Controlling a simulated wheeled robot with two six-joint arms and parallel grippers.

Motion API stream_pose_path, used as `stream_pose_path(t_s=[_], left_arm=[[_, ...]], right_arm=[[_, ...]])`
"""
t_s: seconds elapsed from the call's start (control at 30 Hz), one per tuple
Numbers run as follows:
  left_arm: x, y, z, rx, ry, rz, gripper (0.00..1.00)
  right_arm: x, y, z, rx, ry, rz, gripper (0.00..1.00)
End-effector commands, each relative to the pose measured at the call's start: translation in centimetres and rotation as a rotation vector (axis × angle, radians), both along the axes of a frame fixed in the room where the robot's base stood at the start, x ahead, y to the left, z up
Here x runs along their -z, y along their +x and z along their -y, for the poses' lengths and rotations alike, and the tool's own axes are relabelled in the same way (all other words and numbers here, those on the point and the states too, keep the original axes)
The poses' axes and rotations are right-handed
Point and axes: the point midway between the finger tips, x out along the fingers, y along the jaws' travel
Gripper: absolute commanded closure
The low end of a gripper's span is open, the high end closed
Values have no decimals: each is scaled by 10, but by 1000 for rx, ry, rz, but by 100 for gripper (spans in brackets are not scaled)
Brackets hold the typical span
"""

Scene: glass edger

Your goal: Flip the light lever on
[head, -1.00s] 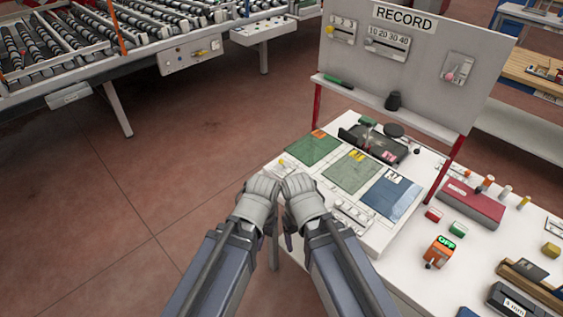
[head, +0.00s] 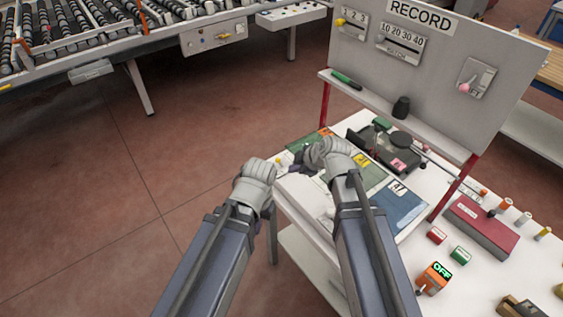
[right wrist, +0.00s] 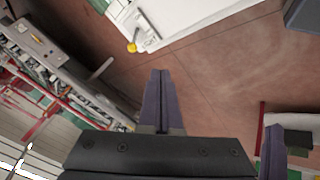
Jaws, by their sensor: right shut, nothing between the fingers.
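A small white panel with a yellow-tipped lever (head: 279,161) sits at the near left corner of the white table, beside my right gripper. A yellow knob on a white plate (right wrist: 132,47) shows ahead and left of the fingers in the right wrist view. An orange box (head: 433,278) reading OFF, with a small lever, stands on the table at lower right. Which one is the light lever I cannot tell. My right gripper (head: 300,163) is shut and empty; its fingers (right wrist: 161,75) meet in the right wrist view. My left gripper (head: 274,177) is beside the table's left edge, its fingers mostly hidden.
The upright RECORD board (head: 420,70) carries sliders and a pink-knobbed lever (head: 465,87). A dark device (head: 385,150), a blue mat (head: 398,208) and a red box (head: 480,226) lie on the table. Open floor (head: 200,120) is to the left, with a roller conveyor behind.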

Motion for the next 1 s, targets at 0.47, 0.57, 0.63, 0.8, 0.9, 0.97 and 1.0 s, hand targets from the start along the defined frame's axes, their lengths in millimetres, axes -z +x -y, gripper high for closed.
stream_pose_path(t_s=[0.47, 0.57, 0.63, 0.8, 0.9, 0.97, 1.0], left_arm=[[3, 0, 0, 0, 0, 0, 100], [8, 0, 0, 0, 0, 0, 100], [13, 0, 0, 0, 0, 0, 100], [31, 0, 0, -1, 0, 0, 100], [45, 0, 0, -2, 0, 0, 100], [54, 0, 0, -2, 0, 0, 100], [60, 0, 0, -2, 0, 0, 100]], right_arm=[[2, 2, -1, -4, -2, 4, 100], [7, 4, -2, -4, -2, 4, 100], [13, 7, -5, -5, -1, 4, 100], [31, 17, -12, -5, -1, 4, 100], [45, 25, -19, -5, -1, 4, 100], [54, 29, -23, -6, -1, 3, 100], [60, 33, -25, -6, -1, 3, 100]])
